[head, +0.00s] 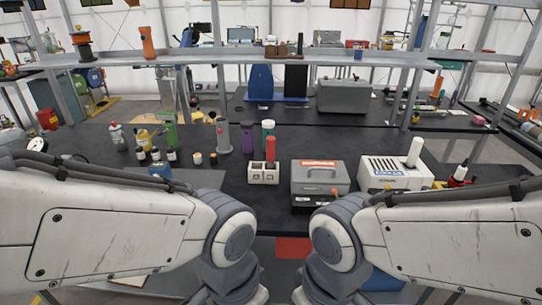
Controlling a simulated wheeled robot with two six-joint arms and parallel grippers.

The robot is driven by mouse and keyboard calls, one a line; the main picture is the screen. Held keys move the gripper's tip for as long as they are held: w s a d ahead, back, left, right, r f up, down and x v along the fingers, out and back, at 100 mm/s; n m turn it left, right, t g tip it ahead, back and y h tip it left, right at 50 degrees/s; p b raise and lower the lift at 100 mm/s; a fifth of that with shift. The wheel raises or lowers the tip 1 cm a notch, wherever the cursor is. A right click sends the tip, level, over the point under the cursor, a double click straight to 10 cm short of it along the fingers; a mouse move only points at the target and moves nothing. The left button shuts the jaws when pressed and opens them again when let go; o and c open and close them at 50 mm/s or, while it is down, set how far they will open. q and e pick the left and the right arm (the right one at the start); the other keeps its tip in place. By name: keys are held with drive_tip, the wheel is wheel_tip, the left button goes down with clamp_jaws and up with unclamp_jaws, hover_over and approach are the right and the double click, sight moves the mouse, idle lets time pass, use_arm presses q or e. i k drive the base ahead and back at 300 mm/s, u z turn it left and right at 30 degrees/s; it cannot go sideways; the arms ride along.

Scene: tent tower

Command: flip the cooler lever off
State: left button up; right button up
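Three boxes stand near the front of the black bench, and none is plainly readable as the cooler. A white vented box (385,180) with a blue label has a pale upright cylinder (414,153) at its right end, which may be a lever. A grey box (308,184) has a red label on top and a small orange-red handle (333,192) on its front.
Several bottles and jars stand on the black bench (225,182) at left, with a grey cylinder (222,136) and a purple bottle (247,138) nearer the middle. A metal shelf (230,56) crosses above the bench.

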sight(387, 187)
drive_tip(key=u, duration=2.25)
drive_tip(key=k, duration=1.25)
drive_tip(key=z, duration=2.25)
